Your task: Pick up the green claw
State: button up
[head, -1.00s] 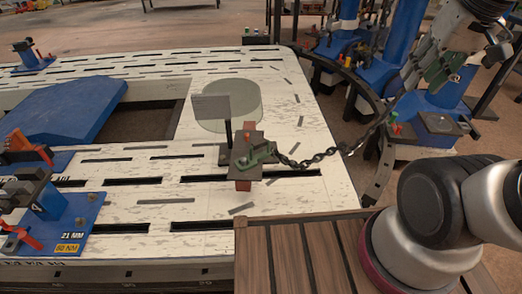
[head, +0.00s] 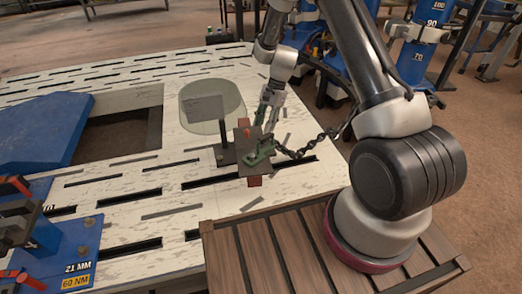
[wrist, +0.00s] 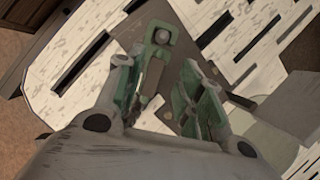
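The green claw (head: 262,156) lies on a dark plate with a red block under it, near the right edge of the white slotted table. A dark chain runs from it to the right. My gripper (head: 267,122) is just above and behind the claw, pointing down. In the wrist view my gripper (wrist: 160,76) is open, with greenish inner pads on both fingers. The green claw (wrist: 157,36) shows just beyond and between the fingertips, with a round bolt-like part on it. I cannot tell whether any finger touches it. Part of the claw is hidden by the fingers.
The dark chain (head: 313,146) leads towards blue posts on the right. A blue clamp fixture (head: 62,240) is at lower left. A wooden slatted platform (head: 262,255) is in front.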

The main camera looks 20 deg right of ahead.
send_near(259, 153)
jog(key=shift+w+a+f+m, duration=0.2)
jog(key=shift+a+f+m, duration=0.2)
jog(key=shift+a+f, duration=0.25)
jog(key=x, duration=0.5)
jog(key=shift+s+a+f, duration=0.1)
jog(key=shift+s+f, duration=0.05)
jog(key=shift+f, duration=0.2)
grip_shut()
